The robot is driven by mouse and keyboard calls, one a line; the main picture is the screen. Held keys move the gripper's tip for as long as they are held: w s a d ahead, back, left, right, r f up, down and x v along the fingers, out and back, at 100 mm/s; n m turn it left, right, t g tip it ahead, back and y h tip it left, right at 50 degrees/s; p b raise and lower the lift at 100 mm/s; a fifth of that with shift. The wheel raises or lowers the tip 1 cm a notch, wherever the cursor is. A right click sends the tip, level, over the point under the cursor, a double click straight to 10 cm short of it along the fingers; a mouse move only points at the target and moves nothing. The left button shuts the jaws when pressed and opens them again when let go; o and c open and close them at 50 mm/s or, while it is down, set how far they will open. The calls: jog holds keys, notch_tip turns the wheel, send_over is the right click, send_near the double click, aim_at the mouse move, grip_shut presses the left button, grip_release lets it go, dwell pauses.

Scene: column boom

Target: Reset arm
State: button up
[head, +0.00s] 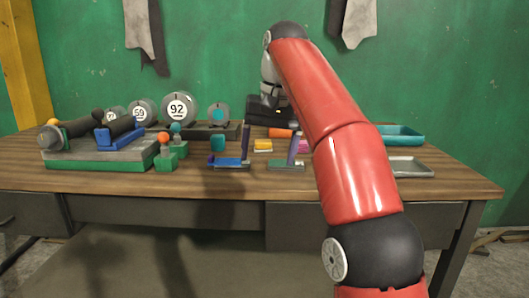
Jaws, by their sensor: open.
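My red arm rises from the bottom right, bends at a dark joint near the top and runs down away from me over the back of the workbench (440,184). My gripper (269,112) seems to be the dark shape below the grey wrist, near the bench's back. It is open. Its fingers are small and partly dark on dark, so I cannot make out anything between them. My forearm hides part of the bench's right side.
Round weights (180,108) stand on a rack at the back left. A green-based fixture (100,155) with handled tools is at the left. Small blocks and blue stands (230,162) fill the middle. A teal tray (403,135) and a grey tray (410,167) lie right of my arm.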

jog(key=s+d+f+t+h, duration=0.1)
jog(key=s+d+f, duration=0.35)
jog(key=s, duration=0.25)
jog(key=s+d+f+t, duration=0.2)
jog(key=s+d+f, duration=0.2)
jog(key=s+d, duration=0.15)
jog(key=s+d+f, duration=0.2)
jog(key=s+f, duration=0.4)
jog(key=f, duration=0.1)
jog(key=s+d+f+t, duration=0.1)
jog(key=s+d+f, duration=0.1)
jog(key=s+f, duration=0.4)
notch_tip(320, 180, down, 2)
jog(key=shift+s+d+f+h, duration=0.25)
jog(key=shift+d+h, duration=0.05)
